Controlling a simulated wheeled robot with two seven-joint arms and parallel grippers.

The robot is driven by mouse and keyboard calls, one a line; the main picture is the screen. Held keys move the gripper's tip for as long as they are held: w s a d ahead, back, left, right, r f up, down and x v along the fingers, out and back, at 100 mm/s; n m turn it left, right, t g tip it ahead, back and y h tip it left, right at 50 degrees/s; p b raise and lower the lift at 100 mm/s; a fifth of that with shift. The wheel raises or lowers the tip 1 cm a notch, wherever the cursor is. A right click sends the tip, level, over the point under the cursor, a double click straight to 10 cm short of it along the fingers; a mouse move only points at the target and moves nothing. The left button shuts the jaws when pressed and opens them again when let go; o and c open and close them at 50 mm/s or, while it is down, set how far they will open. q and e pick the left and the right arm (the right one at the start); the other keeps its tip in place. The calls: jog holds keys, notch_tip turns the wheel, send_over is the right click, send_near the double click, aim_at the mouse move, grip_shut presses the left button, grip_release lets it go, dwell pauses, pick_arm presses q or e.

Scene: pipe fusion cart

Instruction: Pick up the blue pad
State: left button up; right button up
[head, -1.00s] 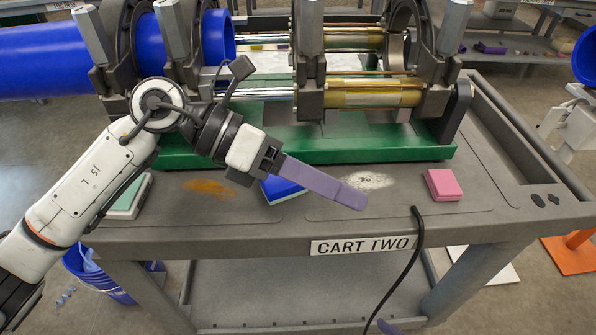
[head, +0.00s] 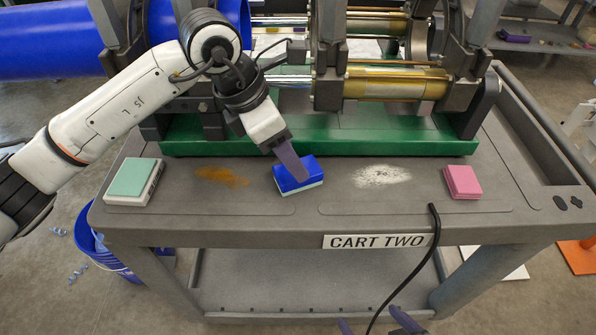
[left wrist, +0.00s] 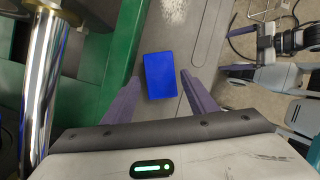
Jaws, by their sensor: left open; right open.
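The blue pad (head: 293,182) is a block with a blue top and a pale lower layer, lying on the cart top in front of the green machine base. My left gripper (head: 303,174) points down over it, its purple fingers hiding part of its top. In the left wrist view the blue pad (left wrist: 160,76) shows between and beyond the two spread fingers of the left gripper (left wrist: 158,80), with no clear contact. My right gripper (head: 376,323) shows only as two parted purple fingertips at the bottom edge of the head view, empty in front of the cart.
A teal-topped pad (head: 132,178) lies at the left and a pink pad (head: 462,182) at the right. An orange-brown stain (head: 221,177) and white powder (head: 382,176) flank the blue pad. The green base (head: 330,135) stands behind. A black cable (head: 434,225) hangs over the front edge.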

pick_arm(q)
jog(key=x, duration=0.3)
jog(key=shift+f, duration=0.2)
jog(key=shift+a, duration=0.1)
jog(key=shift+c, duration=0.4)
jog(key=c, duration=0.8)
jog(key=shift+r, duration=0.2)
notch_tip(320, 180, up, 28)
jog(key=shift+f, duration=0.15)
